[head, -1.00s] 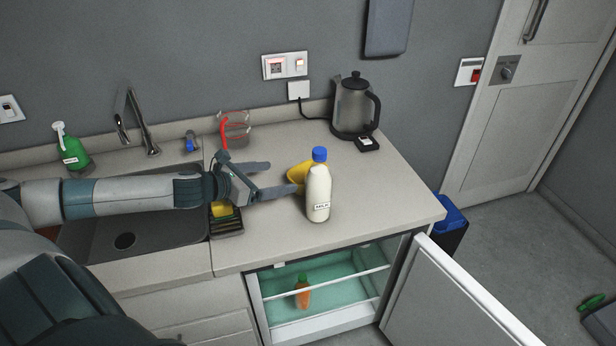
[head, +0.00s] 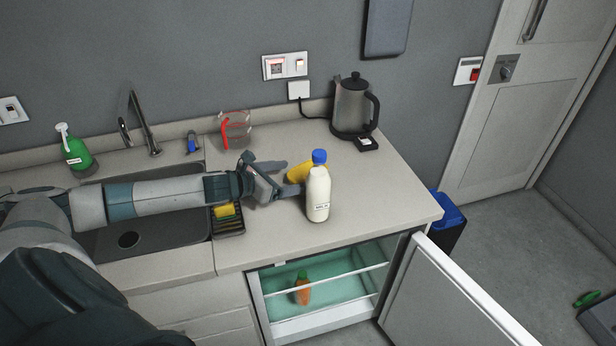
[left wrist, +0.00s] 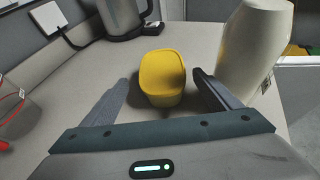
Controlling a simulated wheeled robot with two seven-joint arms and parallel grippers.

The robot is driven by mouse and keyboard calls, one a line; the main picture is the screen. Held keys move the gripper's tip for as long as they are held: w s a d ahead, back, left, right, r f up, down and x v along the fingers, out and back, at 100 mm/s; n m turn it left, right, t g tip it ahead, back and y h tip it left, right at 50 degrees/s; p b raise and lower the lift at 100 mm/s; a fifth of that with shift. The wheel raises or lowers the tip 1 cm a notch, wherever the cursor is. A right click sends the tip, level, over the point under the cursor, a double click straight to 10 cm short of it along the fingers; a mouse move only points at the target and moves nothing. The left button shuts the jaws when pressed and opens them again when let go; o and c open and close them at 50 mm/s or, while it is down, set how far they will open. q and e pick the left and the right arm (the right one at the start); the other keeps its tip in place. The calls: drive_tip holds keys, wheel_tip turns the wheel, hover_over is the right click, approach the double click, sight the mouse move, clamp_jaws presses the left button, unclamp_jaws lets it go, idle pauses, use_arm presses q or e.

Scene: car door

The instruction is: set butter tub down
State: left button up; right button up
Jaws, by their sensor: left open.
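The yellow butter tub (head: 298,172) stands on the counter, partly hidden behind the milk bottle in the head view. In the left wrist view the tub (left wrist: 162,76) sits upright between and just beyond the fingertips. My left gripper (head: 288,180) is open around the tub's near end, with a gap visible on both sides; it also shows in the left wrist view (left wrist: 160,84). The milk bottle (head: 318,192), white with a blue cap, stands close by the right finger. My right gripper is not in view.
A kettle (head: 354,106) stands at the back of the counter, and a measuring jug (head: 235,128) at the back left. A sponge holder (head: 230,228) is beside the sink. The counter's right front is clear.

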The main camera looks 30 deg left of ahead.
sight(304, 173)
use_arm(q)
drive_tip(key=shift+w, duration=0.1)
drive_tip(key=shift+w+d+p, duration=0.25)
drive_tip(key=shift+w+p, duration=0.15)
drive_tip(key=shift+p, duration=0.15)
drive_tip(key=p+x, duration=0.2)
drive_tip(key=x, duration=0.1)
drive_tip(key=shift+w+d+f, duration=0.15)
drive_tip(key=shift+w, duration=0.05)
drive_tip(key=shift+w+d+f, duration=0.1)
drive_tip(key=shift+w+f, duration=0.1)
drive_tip(key=shift+w, duration=0.1)
drive_tip(key=c, duration=1.3)
drive_tip(key=shift+r, duration=0.15)
